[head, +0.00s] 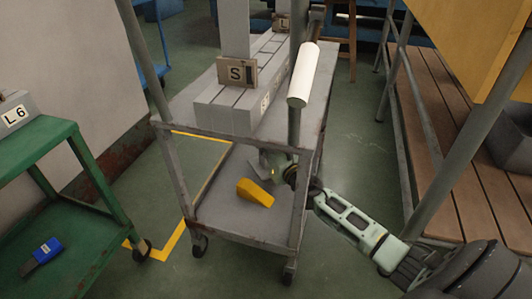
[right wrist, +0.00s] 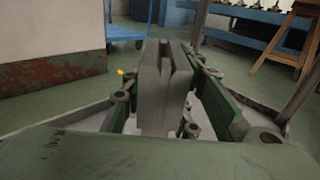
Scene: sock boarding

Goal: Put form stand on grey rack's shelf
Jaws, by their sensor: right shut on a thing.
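The grey rack (head: 176,178) is a wheeled cart in the middle of the head view, with an upper tier and a lower shelf (head: 218,212). My right arm comes in from the right, and my right gripper (head: 276,163) is inside the rack, between the two levels. In the right wrist view the gripper's green fingers are shut on the form stand (right wrist: 154,88), a grey block with a slot in its top. The stand looks upright there. In the head view it is mostly hidden, and I cannot tell whether it touches the shelf. My left gripper is not in view.
A yellow wedge (head: 255,193) lies on the lower shelf near the gripper. A green cart (head: 50,150) stands left, a wooden-slatted bench (head: 455,150) right.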

